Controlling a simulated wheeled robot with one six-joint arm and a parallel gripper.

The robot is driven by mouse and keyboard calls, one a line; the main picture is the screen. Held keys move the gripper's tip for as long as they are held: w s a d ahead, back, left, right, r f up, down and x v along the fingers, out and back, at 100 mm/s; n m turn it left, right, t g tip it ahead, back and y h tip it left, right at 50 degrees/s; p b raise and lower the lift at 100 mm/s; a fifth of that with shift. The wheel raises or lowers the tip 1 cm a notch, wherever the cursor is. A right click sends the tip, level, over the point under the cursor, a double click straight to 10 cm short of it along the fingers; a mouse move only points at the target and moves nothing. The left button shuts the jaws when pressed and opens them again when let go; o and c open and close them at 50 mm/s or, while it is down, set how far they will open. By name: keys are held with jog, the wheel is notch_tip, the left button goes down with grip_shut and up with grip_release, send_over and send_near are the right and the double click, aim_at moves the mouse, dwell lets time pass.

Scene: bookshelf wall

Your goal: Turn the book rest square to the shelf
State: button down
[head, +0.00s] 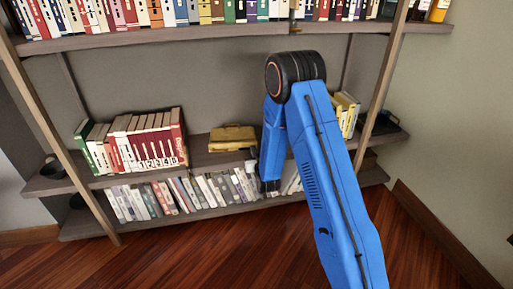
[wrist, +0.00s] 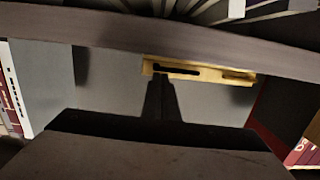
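The book rest (head: 232,138) is a low yellow piece lying on the middle shelf, right of the red and white books. In the wrist view, which looks upside down, its yellow edge with a dark slot (wrist: 200,70) shows just beyond my fingers. Its exact angle to the shelf edge is hard to judge. My gripper (head: 251,166) is at the shelf's front, just below and right of the rest, partly hidden by my blue arm. In the wrist view my dark fingers (wrist: 160,82) are together, with nothing seen between them. Whether they touch the rest cannot be told.
A row of books (head: 150,140) stands left of the rest, and yellow books (head: 347,113) stand to the right. The lower shelf holds a row of pale books (head: 185,192). The upper shelf (head: 150,41) runs above, full of books. Bare shelf lies around the rest.

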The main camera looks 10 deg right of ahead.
jog(key=shift+w, duration=0.95)
jog(key=shift+s, duration=0.1)
jog(key=s, duration=0.4)
dwell(0.7)
